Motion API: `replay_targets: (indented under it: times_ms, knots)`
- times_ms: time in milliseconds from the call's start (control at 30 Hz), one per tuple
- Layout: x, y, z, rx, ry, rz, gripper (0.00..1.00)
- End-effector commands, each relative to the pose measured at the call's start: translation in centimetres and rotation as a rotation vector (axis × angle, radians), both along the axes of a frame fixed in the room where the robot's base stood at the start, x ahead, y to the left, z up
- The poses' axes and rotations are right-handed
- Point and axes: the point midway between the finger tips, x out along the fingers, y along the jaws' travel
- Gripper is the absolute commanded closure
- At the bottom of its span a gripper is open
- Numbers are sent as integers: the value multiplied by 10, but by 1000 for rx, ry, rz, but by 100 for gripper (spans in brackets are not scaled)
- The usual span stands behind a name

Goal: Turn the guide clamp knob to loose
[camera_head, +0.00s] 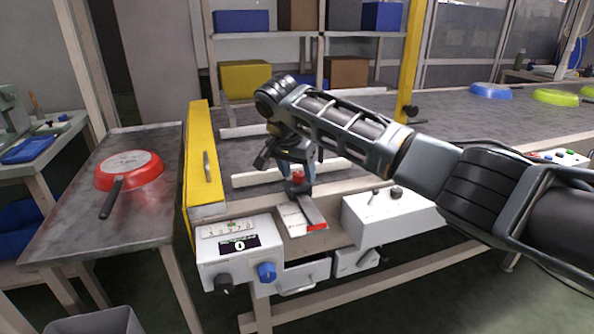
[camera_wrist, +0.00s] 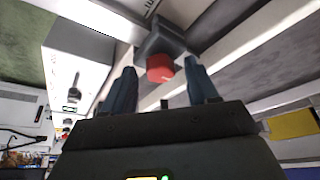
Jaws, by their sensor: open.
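The red guide clamp knob (camera_head: 298,176) sits on a dark block above the bracket at the near edge of the conveyor. In the wrist view the knob (camera_wrist: 160,70) shows red on its dark grey block (camera_wrist: 160,38). My gripper (camera_head: 296,172) is over the knob, pointing down. In the wrist view its two blue fingers are apart, one on each side of the knob (camera_wrist: 161,66), with gaps showing between them and it. I cannot tell how deep the fingertips reach. Nothing is held.
Pale guide rails (camera_head: 262,178) run along the dark belt near my gripper. A white control box (camera_head: 238,250) with a black and a blue knob stands front left; another white box (camera_head: 380,216) is at right. A red pan (camera_head: 128,172) lies on the left metal table.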

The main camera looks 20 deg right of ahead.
Motion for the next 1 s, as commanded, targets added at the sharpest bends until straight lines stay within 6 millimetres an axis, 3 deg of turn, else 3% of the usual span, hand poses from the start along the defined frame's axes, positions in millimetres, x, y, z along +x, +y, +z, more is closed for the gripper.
replay_targets:
  times_ms: [133, 700, 1000]
  knots:
    - [0, 0, 0, 0, 0, 0, 41]
    - [0, 0, 0, 0, 1, 1, 96]
    - [-1, 1, 2, 2, 2, 25, 97]
